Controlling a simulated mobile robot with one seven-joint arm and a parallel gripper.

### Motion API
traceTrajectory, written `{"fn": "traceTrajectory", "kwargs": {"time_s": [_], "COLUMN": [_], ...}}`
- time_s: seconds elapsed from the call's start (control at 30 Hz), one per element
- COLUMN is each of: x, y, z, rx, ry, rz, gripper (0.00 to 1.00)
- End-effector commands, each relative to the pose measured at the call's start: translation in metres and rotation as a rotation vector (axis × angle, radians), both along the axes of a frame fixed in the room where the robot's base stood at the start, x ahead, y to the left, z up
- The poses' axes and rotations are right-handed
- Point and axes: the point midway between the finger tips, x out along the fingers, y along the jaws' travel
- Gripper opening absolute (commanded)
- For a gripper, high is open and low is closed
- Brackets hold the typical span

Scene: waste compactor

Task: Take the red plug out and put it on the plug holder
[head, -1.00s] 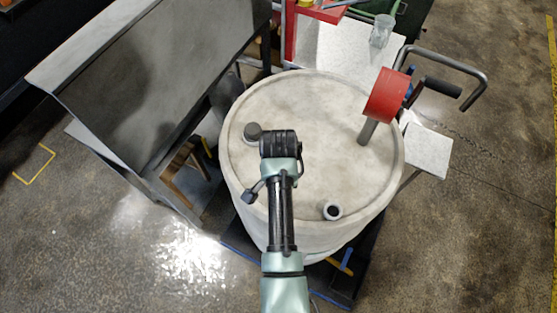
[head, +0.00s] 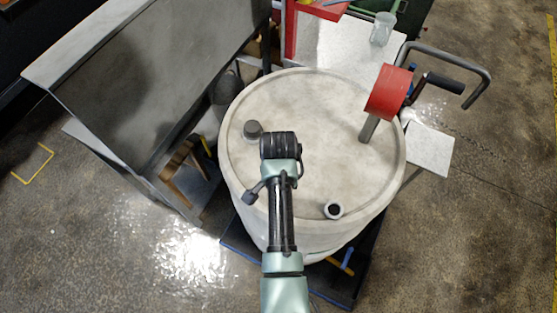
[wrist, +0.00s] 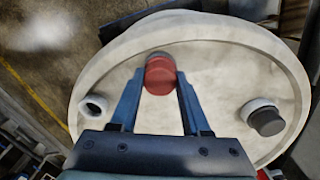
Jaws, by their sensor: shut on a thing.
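In the wrist view the red plug (wrist: 160,76) sits between the two blue fingers of my gripper (wrist: 160,82), which are shut on it. A grey rounded part shows just behind the plug; I cannot tell whether it belongs to the plug or the drum. The pale drum top (wrist: 215,85) lies beyond the plug. In the head view my arm covers the fingers and the plug, above the drum top (head: 310,105). I cannot make out which thing is the plug holder.
The drum bears a grey capped neck (head: 253,131), an open neck (head: 333,211) and a red cylinder (head: 388,92) on a grey post with a crank. A large grey metal chute (head: 150,80) stands left. A clear cup (head: 382,28) stands on a white surface behind.

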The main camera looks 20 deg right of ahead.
Motion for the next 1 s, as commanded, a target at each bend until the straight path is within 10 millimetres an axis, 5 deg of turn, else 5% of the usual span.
{"fn": "traceTrajectory", "kwargs": {"time_s": [0.17,0.2,0.4,1.0], "x": [0.0000,0.0000,0.0000,0.0000], "y": [0.0000,0.0000,0.0000,0.0000], "z": [0.0002,0.0002,0.0003,0.0055], "rx": [0.000,0.000,0.000,0.000], "ry": [0.000,0.000,0.000,0.000], "rz": [0.000,0.000,0.000,0.000], "gripper": [0.00,0.50,0.82,0.77]}}
